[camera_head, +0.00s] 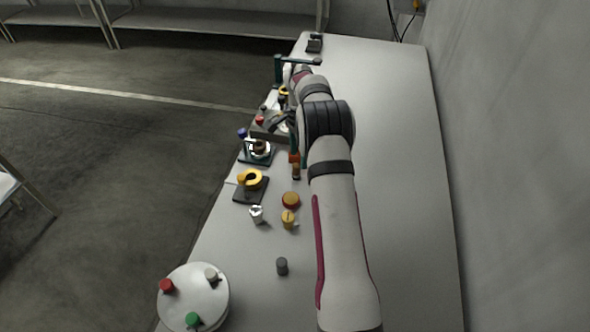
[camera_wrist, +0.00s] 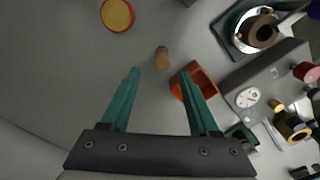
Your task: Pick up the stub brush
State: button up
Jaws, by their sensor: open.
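A small upright brown stub with a lighter wooden top, which looks like the stub brush (camera_wrist: 162,58), stands on the table just beyond my fingertips in the wrist view. In the head view the brown stub (camera_head: 296,172) is left of my arm. My gripper (camera_wrist: 159,74) is open and empty, with its two teal fingers apart and pointing down toward the table. The stub lies between the lines of the fingers, apart from both. An orange open box (camera_wrist: 193,82) sits right beside the stub, close by the right finger. In the head view my arm mostly hides the gripper.
A round red and yellow piece (camera_wrist: 117,14) lies at upper left in the wrist view. A grey unit with a dial (camera_wrist: 248,97) and a teal-based holder with a ring (camera_wrist: 254,30) stand to the right. In the head view a round turntable (camera_head: 195,298) with coloured knobs is in front.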

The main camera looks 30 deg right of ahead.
aim_at(296, 165)
jog(key=f, duration=0.6)
jog(key=shift+w+a+f, duration=0.1)
jog(key=shift+w+a, duration=0.05)
jog(key=shift+a, duration=0.2)
grip_shut()
